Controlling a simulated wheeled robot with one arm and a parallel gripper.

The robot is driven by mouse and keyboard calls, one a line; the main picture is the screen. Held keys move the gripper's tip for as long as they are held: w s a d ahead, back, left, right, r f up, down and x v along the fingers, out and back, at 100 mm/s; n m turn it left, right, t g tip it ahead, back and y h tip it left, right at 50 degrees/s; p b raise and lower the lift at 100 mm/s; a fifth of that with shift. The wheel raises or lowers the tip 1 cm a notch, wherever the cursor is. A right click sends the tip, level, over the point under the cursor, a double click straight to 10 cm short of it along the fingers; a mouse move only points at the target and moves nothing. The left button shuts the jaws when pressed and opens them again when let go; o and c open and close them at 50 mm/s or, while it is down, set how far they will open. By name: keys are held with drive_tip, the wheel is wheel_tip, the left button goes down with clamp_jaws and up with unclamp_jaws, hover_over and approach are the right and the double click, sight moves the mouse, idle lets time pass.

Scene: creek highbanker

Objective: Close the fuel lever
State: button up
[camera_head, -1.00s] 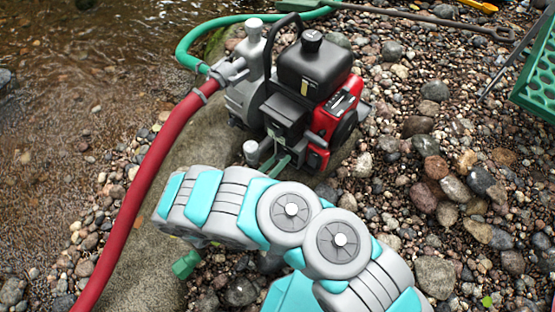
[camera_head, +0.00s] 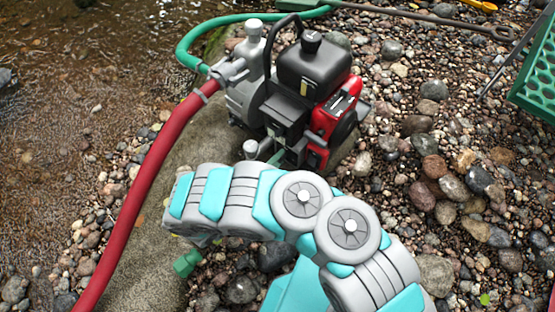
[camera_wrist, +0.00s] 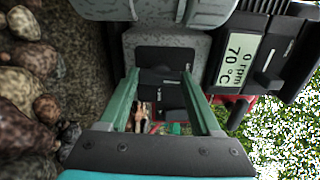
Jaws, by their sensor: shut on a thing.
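The pump engine (camera_head: 311,66), with a black tank and red housing, stands upright on the stones. In the wrist view, my gripper (camera_wrist: 160,76) has its two green fingers reaching to the dark front of the engine. It is shut on a black part (camera_wrist: 160,57) of that front. Small black lever-like pieces show between the fingers, but I cannot tell which is the fuel lever or how it is set. In the head view, my arm hides most of the gripper and the lower engine front.
A display (camera_wrist: 238,60) reading 0 rpm and 70 °C is right of the fingers. A red hose (camera_head: 140,195) and a green hose (camera_head: 190,40) join the pump at left. A green perforated crate (camera_head: 535,85) stands at right. Loose stones surround the engine; water lies at left.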

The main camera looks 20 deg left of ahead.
drive_tip(key=shift+a+n, duration=0.1)
drive_tip(key=shift+n, duration=0.4)
drive_tip(key=o, duration=1.4)
drive_tip(key=shift+v, duration=3.85)
